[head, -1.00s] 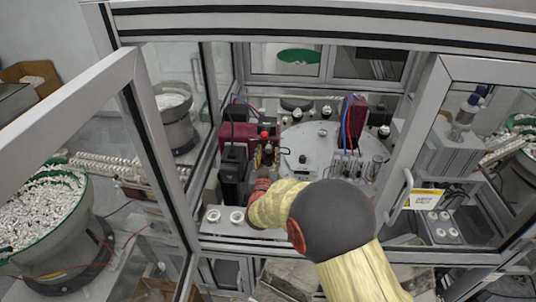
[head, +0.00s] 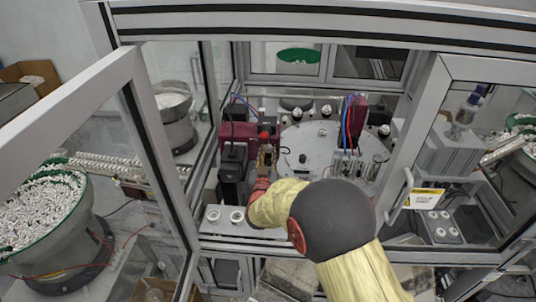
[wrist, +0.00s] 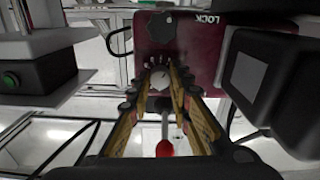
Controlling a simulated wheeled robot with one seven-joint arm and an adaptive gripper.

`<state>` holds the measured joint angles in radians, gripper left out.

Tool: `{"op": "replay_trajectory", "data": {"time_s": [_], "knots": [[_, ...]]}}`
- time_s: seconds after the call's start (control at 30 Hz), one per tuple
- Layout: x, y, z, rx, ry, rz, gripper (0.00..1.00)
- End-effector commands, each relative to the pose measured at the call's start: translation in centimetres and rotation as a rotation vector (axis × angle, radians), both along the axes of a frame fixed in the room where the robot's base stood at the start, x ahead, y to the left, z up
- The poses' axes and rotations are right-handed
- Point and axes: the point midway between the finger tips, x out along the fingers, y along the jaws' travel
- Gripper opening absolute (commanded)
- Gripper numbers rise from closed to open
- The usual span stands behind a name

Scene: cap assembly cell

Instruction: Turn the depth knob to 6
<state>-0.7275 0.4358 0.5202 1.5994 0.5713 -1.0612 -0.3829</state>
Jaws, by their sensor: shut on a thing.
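In the wrist view, a small pale round knob (wrist: 160,78) with a ring of light marks around it sits on a dark red housing (wrist: 203,55). My gripper (wrist: 161,72) reaches over it, with its two yellow-padded fingers converging on either side, shut on the knob. The numbers and the pointer are too small to read. In the head view, my gripper (head: 265,160) is at the left part of the cell, and my wrist and the machine parts hide the knob.
A black lobed knob (wrist: 168,27) is above, near the word LOCK. A red ball-ended lever (wrist: 165,148) lies between my fingers, nearer the camera. A black box (wrist: 268,80) stands close on the right. The round plate (head: 315,145) is right of my gripper.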

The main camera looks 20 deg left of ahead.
Motion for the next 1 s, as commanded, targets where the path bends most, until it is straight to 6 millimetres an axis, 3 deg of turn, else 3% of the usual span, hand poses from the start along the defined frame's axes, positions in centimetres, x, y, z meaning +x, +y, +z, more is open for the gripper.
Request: {"op": "replay_trajectory", "data": {"time_s": [0.27, 1.0], "knots": [[0.00, 0.04, -0.10, -0.112, -0.029, 0.000, 0.00], [0.00, 0.10, 0.04, -0.753, -0.182, 0.001, 0.00]]}}
